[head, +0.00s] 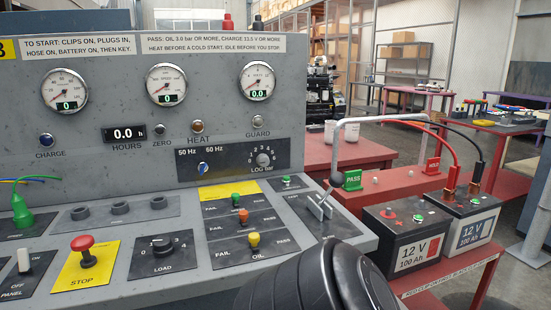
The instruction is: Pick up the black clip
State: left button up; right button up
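The black clip (476,178) hangs at the end of a black cable (478,137) at the right. It is small, dark with a coppery part, and stands upright by the back edge of the right 12 V battery (473,233). I cannot tell whether it grips a terminal. A similar clip (450,180) on a red cable (437,133) is just left of it. A black rounded part of my own arm fills the bottom middle. Neither gripper's fingers show.
A second 12 V battery (411,250) stands left of the first on a red shelf (443,285). A grey control panel (163,245) with switches and a lever (330,191) fills the left. A bent grey bar (380,119) rises beside the PASS sign (352,180).

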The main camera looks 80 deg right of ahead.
aim_at(474, 187)
jog(key=z, duration=0.2)
jog(key=i, duration=0.35)
jog(key=z, duration=3.85)
jog(key=i, duration=1.15)
jog(key=u, duration=0.6)
jog(key=k, duration=0.2)
jog(key=z, duration=3.35)
jog(key=i, duration=0.15)
jog(key=u, duration=2.2)
